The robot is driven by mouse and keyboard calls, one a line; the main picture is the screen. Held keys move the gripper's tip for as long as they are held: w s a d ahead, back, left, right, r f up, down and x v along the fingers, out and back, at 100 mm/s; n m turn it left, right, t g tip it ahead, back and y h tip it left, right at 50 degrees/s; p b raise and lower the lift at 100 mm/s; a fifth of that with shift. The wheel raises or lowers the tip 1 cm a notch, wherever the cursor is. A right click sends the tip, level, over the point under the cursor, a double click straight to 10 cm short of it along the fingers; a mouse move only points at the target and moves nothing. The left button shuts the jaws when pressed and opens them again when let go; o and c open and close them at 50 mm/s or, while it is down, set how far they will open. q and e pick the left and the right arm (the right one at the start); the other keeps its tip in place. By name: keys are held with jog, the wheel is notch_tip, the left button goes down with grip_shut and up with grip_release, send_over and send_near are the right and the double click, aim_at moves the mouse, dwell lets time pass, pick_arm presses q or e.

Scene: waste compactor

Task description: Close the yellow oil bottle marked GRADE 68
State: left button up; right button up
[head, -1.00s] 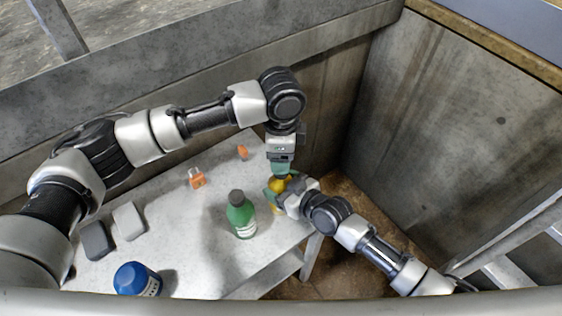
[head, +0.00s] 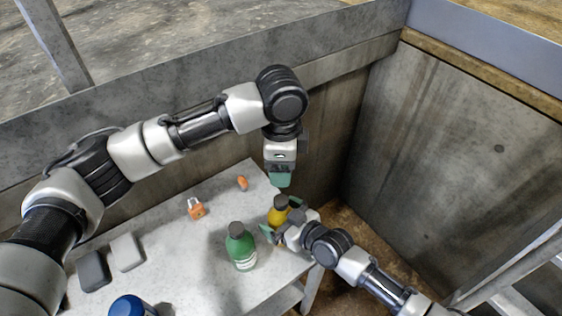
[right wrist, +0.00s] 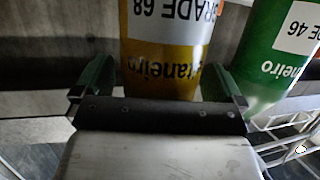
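The yellow oil bottle (head: 277,215) stands upright near the far right corner of the table, with a dark cap (head: 281,201) on its top. How tight the cap is cannot be seen. In the right wrist view the label of the yellow bottle (right wrist: 160,65) reads GRADE 68 upside down. My right gripper (head: 281,218) has its green fingers on both sides of the bottle; in the right wrist view my right gripper (right wrist: 160,80) seems to touch it. My left gripper (head: 280,182) points down just above the cap, apart from it; its finger gap is hidden.
A green GRADE 46 bottle (head: 240,248) stands close left of the yellow one. An orange padlock (head: 196,209), a small orange piece (head: 242,183), a blue bottle (head: 127,308) and two grey pads (head: 126,252) are on the table (head: 180,262). Concrete walls stand behind and right.

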jog(key=b+v, duration=0.1)
jog(key=v, duration=0.9)
jog(key=shift+s+d, duration=0.2)
jog(key=shift+d, duration=0.1)
jog(key=shift+r, duration=0.1)
